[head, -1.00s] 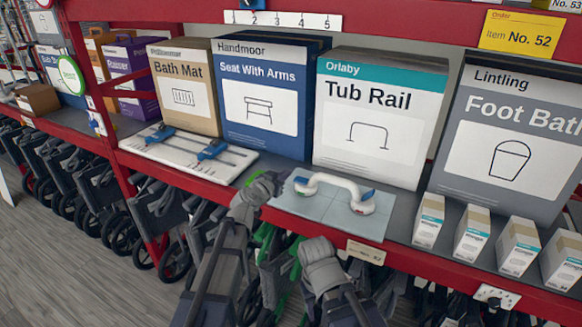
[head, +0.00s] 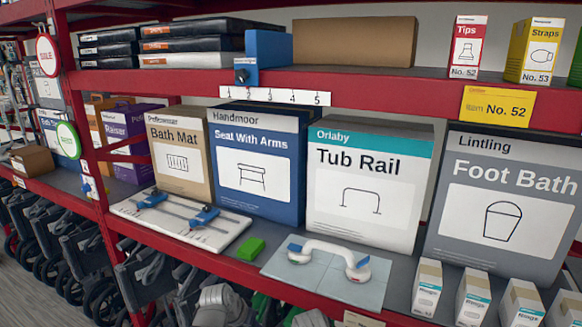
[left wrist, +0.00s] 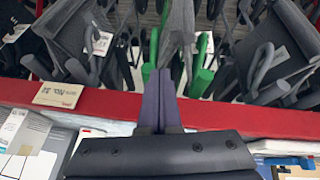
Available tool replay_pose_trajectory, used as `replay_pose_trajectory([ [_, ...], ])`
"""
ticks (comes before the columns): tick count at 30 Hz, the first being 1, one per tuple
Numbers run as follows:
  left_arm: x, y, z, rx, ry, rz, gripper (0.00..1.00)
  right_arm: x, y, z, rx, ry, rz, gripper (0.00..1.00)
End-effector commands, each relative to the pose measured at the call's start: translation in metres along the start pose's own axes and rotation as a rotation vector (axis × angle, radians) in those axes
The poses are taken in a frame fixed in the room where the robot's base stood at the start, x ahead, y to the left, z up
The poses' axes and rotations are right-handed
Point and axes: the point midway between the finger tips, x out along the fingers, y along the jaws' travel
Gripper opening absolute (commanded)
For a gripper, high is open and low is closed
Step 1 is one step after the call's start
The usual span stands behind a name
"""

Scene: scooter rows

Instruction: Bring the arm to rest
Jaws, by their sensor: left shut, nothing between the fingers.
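My left gripper (left wrist: 160,80) shows in the left wrist view with its two dark fingers together and nothing between them. It is in front of the red shelf edge (left wrist: 235,120), with folded walkers and green frame tubes (left wrist: 202,62) beyond its tips. In the head view only grey, rounded parts of my arms show at the bottom edge; no fingertips are visible there. My right gripper is not in view.
On the shelf are a green block (head: 250,248), a white grab rail (head: 325,251) on a tile panel, a white board with blue clamps (head: 180,220) and several boxes, including Tub Rail (head: 363,185). Folded wheeled walkers (head: 90,262) stand below.

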Motion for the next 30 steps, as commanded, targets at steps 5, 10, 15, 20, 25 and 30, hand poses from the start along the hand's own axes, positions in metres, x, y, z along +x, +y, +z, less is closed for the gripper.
replay_pose_trajectory([
  [5,-0.018,-0.021,0.073,-0.161,-0.237,-0.129,0.00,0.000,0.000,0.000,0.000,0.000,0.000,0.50],
  [10,-0.034,-0.026,0.117,-0.259,-0.390,-0.242,0.00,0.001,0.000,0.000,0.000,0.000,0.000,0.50],
  [15,-0.027,0.015,0.122,-0.146,-0.438,-0.237,0.00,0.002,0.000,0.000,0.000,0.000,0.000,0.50],
  [20,-0.024,0.051,0.130,-0.045,-0.483,-0.239,0.00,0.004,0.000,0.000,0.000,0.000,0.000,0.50],
  [25,-0.024,0.078,0.139,0.035,-0.517,-0.245,0.00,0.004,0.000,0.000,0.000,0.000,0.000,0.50],
  [30,-0.024,0.086,0.142,0.058,-0.528,-0.247,0.00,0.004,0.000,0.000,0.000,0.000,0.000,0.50],
])
